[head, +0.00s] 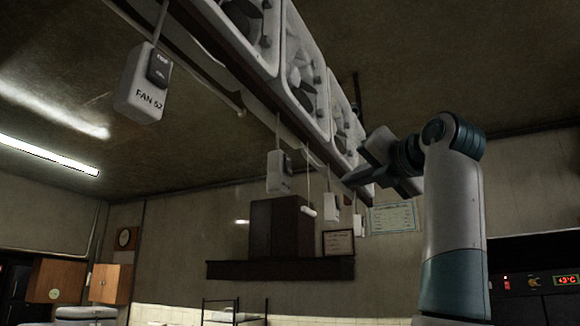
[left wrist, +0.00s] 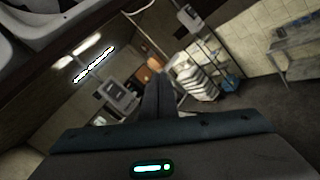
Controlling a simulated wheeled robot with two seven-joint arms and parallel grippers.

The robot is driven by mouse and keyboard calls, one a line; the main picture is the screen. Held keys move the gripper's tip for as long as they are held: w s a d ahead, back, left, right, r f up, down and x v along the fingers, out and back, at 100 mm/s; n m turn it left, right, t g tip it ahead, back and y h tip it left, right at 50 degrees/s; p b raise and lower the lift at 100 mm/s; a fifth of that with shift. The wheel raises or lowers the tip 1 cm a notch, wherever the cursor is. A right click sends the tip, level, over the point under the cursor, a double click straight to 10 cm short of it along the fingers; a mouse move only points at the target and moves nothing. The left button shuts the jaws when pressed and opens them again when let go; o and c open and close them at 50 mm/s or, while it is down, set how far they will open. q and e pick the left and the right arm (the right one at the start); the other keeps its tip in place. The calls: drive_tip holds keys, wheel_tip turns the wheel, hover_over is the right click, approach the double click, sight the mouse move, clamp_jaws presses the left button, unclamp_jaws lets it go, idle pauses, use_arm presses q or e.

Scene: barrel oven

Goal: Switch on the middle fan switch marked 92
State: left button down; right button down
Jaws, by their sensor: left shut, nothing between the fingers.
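Several fan switches hang as pale boxes with dark rockers from the overhead fan row. The nearest switch (head: 140,95) reads FAN 52. Another switch (head: 279,172) hangs farther back; I cannot read its label. A farther switch (head: 332,212) hangs lower and to the right. I cannot make out a 92 on any box. My left gripper (head: 352,178) is raised under the fan row, shut and empty, right of the second switch and apart from it in the picture. In the left wrist view its closed fingers (left wrist: 158,92) lie right of a switch box (left wrist: 120,97). My right gripper is not in view.
The fans (head: 305,80) run along a beam just above my left gripper. A dark shelf (head: 280,270) with a brown box (head: 278,228) is on the back wall. A white pull handle (head: 308,211) hangs between the switches. An oven display (head: 567,279) glows at right.

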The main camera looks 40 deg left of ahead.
sight(289, 165)
use_arm(q)
drive_tip(key=s+d+r+t+h, duration=0.1)
drive_tip(key=s+r, duration=0.3)
drive_tip(key=shift+d, duration=0.15)
drive_tip(key=shift+s, duration=0.1)
drive_tip(key=s+a+f, duration=0.1)
drive_tip(key=s+a, duration=0.1)
drive_tip(key=a, duration=0.6)
drive_tip(key=shift+a, duration=0.25)
drive_tip(key=shift+a, duration=0.1)
idle(2.1)
drive_tip(key=shift+s+a+b, duration=0.1)
drive_tip(key=shift+a+b, duration=0.2)
